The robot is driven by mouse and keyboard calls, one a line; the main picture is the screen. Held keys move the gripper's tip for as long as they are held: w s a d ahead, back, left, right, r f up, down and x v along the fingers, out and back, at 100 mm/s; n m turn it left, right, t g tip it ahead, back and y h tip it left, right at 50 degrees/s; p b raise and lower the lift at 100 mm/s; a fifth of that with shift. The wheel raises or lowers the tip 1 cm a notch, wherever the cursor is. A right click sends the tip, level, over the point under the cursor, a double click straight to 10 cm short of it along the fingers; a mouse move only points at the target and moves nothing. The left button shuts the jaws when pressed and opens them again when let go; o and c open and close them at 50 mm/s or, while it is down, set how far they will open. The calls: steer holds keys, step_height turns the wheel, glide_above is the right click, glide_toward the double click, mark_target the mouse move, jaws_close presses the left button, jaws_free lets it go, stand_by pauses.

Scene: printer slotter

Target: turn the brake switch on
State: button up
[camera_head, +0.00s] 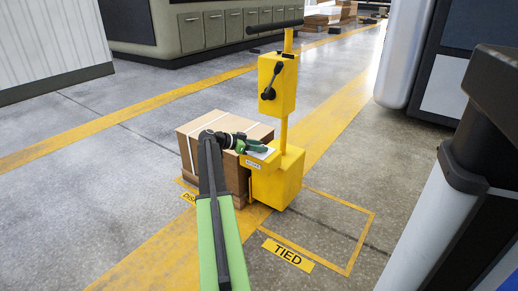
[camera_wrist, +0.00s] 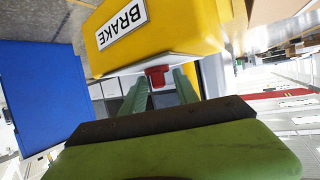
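The yellow brake box (camera_head: 276,180) is the lower body of a yellow stand in the head view; its BRAKE label fills the upper part of the wrist view (camera_wrist: 122,27). A white plate (camera_wrist: 150,66) covers the face nearest my gripper. A small red switch (camera_wrist: 157,77) sticks out from this plate. My gripper (camera_wrist: 161,79) has its two green fingers apart, with the red switch between their tips. I cannot tell whether either finger touches it. In the head view my gripper (camera_head: 257,146) is over the top of the brake box, and the switch cannot be made out there.
A cardboard box (camera_head: 205,165) stands against the left of the brake box. An upper yellow box (camera_head: 277,84) with a black lever is on the post above. A yellow floor outline marked TIED (camera_head: 287,255) is empty at the right. A blue panel (camera_wrist: 40,95) shows in the wrist view.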

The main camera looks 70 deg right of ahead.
steer(key=shift+c, duration=0.2)
jaws_close()
steer(key=shift+a, duration=0.1)
steer(key=shift+s+a+n+t+h, duration=0.15)
steer(key=shift+n+t+h, duration=0.65)
steer(key=shift+n+t, duration=0.15)
steer(key=n+t+h, duration=0.1)
steer(key=n+t, duration=0.1)
steer(key=shift+s+n+t, duration=0.1)
steer(key=shift+n+t, duration=0.25)
steer(key=n+t+h, duration=0.1)
steer(key=n+t, duration=0.3)
steer(key=t, duration=0.1)
steer(key=shift+n+t, duration=1.6)
